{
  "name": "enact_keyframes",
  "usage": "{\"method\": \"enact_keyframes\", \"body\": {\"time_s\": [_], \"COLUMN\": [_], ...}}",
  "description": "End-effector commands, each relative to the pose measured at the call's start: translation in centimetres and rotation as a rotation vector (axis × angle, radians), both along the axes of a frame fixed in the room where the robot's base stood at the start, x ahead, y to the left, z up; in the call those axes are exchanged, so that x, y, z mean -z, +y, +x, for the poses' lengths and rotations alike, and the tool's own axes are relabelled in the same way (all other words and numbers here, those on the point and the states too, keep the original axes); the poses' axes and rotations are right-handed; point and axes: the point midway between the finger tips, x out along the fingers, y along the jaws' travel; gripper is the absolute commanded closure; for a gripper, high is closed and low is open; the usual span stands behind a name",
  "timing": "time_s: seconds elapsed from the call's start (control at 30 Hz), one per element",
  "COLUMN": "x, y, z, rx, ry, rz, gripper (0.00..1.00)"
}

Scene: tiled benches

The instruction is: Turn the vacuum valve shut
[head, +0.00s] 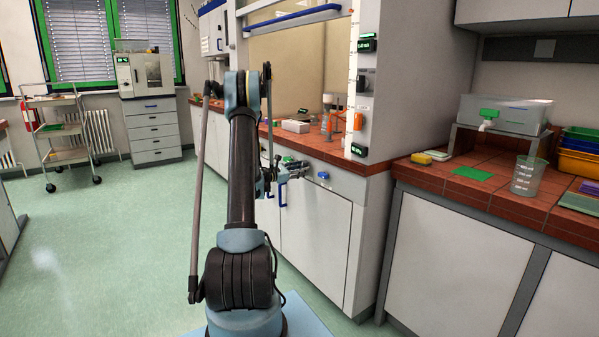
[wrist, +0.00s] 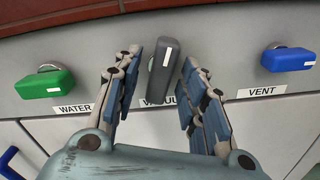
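The vacuum valve (wrist: 164,66) has a dark grey lever handle with a white mark, standing nearly upright and slightly tilted in the wrist view. The label under it is partly hidden and reads "VACU". My gripper (wrist: 162,80) is open, with one blue-padded finger on each side of the handle. Small gaps seem to show on both sides; I cannot tell whether either finger touches it. In the head view my gripper (head: 277,173) is at the fume hood's front panel, and my arm hides the grey handle there.
A green water valve (wrist: 45,84) is left of the vacuum valve and a blue vent valve (wrist: 288,59) right of it, also visible in the head view (head: 323,175). The tiled bench edge (wrist: 70,22) runs above. Cabinet doors (head: 318,235) lie below.

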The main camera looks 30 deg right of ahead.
Motion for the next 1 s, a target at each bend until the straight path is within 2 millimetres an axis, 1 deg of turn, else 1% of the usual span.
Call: {"method": "enact_keyframes", "body": {"time_s": [0.27,0.37,0.4,0.43,0.47,0.77,1.0], "x": [0.01,0.01,0.01,0.01,0.01,-0.01,-0.02], "y": [-0.12,-0.11,-0.1,-0.1,-0.1,-0.1,-0.08], "z": [0.02,0.02,0.02,0.02,0.02,0.06,0.09], "rx": [-0.001,0.0,0.0,0.0,0.0,-0.001,-0.002], "ry": [0.0,0.0,0.0,0.0,0.0,-0.013,-0.105], "rz": [0.0,0.0,0.0,0.0,0.0,0.001,0.007], "gripper": [0.62,0.82,0.91,0.98,1.0,1.0,1.0]}}
